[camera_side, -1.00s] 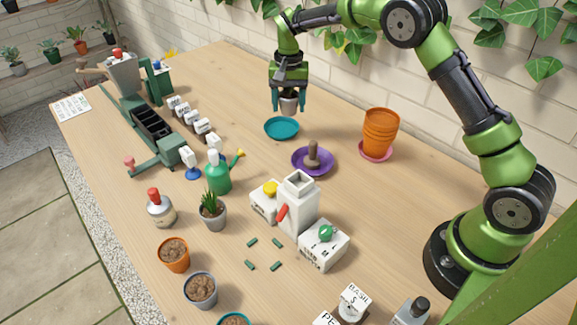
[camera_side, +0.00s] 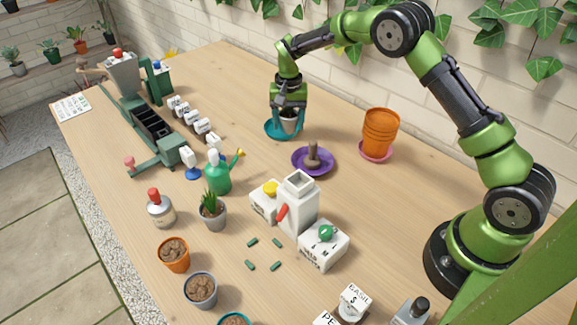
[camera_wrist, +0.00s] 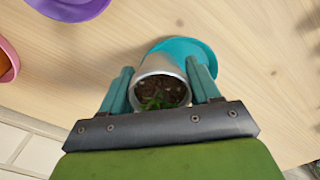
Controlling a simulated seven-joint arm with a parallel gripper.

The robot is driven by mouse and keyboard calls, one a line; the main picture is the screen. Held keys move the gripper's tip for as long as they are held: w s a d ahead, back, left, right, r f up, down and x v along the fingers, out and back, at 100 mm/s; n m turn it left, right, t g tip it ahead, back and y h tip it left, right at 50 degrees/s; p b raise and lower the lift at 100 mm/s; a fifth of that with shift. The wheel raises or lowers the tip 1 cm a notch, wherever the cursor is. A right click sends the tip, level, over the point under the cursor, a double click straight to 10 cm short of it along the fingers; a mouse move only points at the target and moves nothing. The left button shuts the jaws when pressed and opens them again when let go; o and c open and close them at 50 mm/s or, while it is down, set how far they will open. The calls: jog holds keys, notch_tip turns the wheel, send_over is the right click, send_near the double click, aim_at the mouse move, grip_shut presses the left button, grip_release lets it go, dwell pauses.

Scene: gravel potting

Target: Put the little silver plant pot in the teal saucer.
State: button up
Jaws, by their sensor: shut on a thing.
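The little silver plant pot (camera_side: 289,127) is held between the fingers of my gripper (camera_side: 288,122) at the far side of the table. In the wrist view the silver pot (camera_wrist: 160,68) holds dark soil and a small green plant, with my gripper's teal fingers (camera_wrist: 160,92) closed on either side. The teal saucer (camera_side: 269,131) is right below and behind the pot in the side view. It also shows in the wrist view (camera_wrist: 204,52), partly covered by the pot. I cannot tell whether the pot's base touches the saucer.
A purple saucer (camera_side: 328,163) with a brown tool stands nearby, toward the front right. A stack of orange pots (camera_side: 380,132) on a pink saucer is further right. A green watering can (camera_side: 217,174) and white dispensers (camera_side: 297,205) stand nearer the camera.

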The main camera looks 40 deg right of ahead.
aim_at(292, 116)
jog(key=shift+f, duration=0.15)
jog(key=o, duration=1.1)
jog(key=shift+o, duration=0.2)
notch_tip(292, 116, up, 13)
jog(key=shift+f, duration=0.2)
jog(key=shift+w+r, duration=0.1)
jog(key=shift+r, duration=0.1)
jog(key=shift+s+f+n, duration=0.5)
jog(key=shift+s+f, duration=0.3)
jog(key=s+a+r+n+t, duration=0.1)
jog(key=s+a+r+t, duration=0.1)
jog(key=s, duration=0.7)
jog(key=s+a+r+n+t+y, duration=0.1)
jog(key=s+r, duration=0.4)
jog(key=s, duration=0.5)
jog(key=s+a+r+n+t+y, duration=0.1)
jog(key=s+a+r+n+t, duration=0.1)
jog(key=s, duration=0.8)
jog(key=shift+a+r+t, duration=0.35)
jog(key=shift+r+t, duration=0.5)
jog(key=shift+t, duration=0.25)
